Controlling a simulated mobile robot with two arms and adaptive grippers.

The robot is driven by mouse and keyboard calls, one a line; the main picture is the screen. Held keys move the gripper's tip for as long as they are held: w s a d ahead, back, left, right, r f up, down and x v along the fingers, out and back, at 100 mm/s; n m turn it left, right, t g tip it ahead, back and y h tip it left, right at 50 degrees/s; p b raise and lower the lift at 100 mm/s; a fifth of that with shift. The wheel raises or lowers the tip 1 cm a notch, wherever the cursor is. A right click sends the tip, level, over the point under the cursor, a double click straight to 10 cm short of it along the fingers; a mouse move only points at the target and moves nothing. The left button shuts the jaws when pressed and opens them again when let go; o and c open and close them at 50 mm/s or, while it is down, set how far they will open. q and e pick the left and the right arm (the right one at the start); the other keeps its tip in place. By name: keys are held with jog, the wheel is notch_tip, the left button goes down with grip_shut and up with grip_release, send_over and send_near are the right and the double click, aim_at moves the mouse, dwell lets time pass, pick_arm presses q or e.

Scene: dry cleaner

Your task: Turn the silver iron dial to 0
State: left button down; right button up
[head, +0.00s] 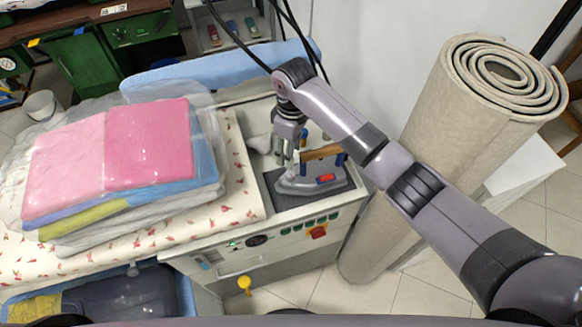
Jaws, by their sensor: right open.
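The silver iron (297,184) rests on a dark pad (345,185) at the right end of the ironing station. It has a brown handle (322,152) with blue parts, and a small red and blue piece low on its side. I cannot make out a dial or its marks on the iron. My right gripper (286,158) is open and points down over the left end of the iron, left of the handle. It hides part of the iron, and I cannot tell whether it touches it. My left gripper is not in view.
Plastic-wrapped folded pink cloths (150,145) lie on the flowered ironing board (245,200) at left. The station's front panel (285,238) has several green switches, a red switch and a dark round knob. A rolled carpet (430,120) stands close on the right, behind my right arm.

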aim_at(290, 173)
jog(key=f, duration=0.4)
jog(key=f+p, duration=0.1)
jog(key=f, duration=0.3)
jog(key=shift+s+a, duration=0.1)
jog(key=shift+s, duration=0.1)
jog(key=shift+f, duration=0.55)
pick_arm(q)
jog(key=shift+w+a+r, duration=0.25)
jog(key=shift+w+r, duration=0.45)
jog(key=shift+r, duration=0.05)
pick_arm(e)
jog(key=shift+f, duration=0.1)
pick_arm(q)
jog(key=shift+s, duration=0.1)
pick_arm(e)
jog(key=shift+c, duration=0.2)
grip_shut()
